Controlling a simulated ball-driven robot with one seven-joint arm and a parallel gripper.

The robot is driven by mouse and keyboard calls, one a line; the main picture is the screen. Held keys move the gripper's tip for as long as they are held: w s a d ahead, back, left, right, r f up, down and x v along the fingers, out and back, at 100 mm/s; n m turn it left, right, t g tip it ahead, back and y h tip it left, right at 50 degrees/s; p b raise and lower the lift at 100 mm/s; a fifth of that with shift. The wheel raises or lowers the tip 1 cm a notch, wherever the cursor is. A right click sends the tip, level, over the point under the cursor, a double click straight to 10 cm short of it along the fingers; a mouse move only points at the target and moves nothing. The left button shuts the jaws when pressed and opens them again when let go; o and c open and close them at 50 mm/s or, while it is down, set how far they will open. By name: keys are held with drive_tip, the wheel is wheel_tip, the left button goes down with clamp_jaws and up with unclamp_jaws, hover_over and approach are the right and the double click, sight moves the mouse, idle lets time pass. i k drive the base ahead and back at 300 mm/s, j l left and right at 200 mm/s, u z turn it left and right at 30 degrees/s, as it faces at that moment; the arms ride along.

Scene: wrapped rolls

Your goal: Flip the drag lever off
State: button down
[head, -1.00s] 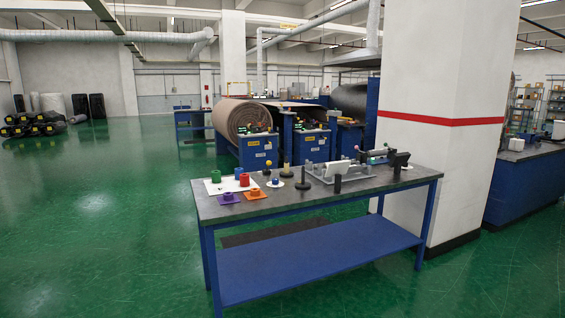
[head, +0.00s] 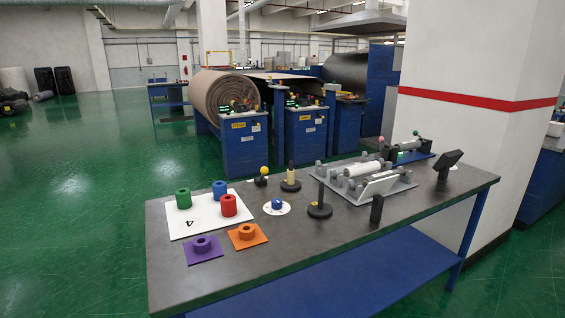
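Several small levers stand on the grey-topped workbench (head: 195,290); I cannot tell by sight which is the drag lever. A short lever with a yellow ball knob (head: 264,171) stands near the back edge. The levers' exact positions are too small to read. My gripper is not in view.
A white sheet (head: 184,224) holds green, blue and red cylinders. Purple (head: 202,249) and orange (head: 247,236) pieces lie in front. Black-based posts (head: 319,210) stand mid-bench.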

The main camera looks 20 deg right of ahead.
sight(264, 171)
drive_tip(key=i+j+z, duration=0.15)
drive_tip(key=i, duration=0.5)
drive_tip(key=i+j+z, duration=0.15)
drive_tip(key=i, duration=0.45)
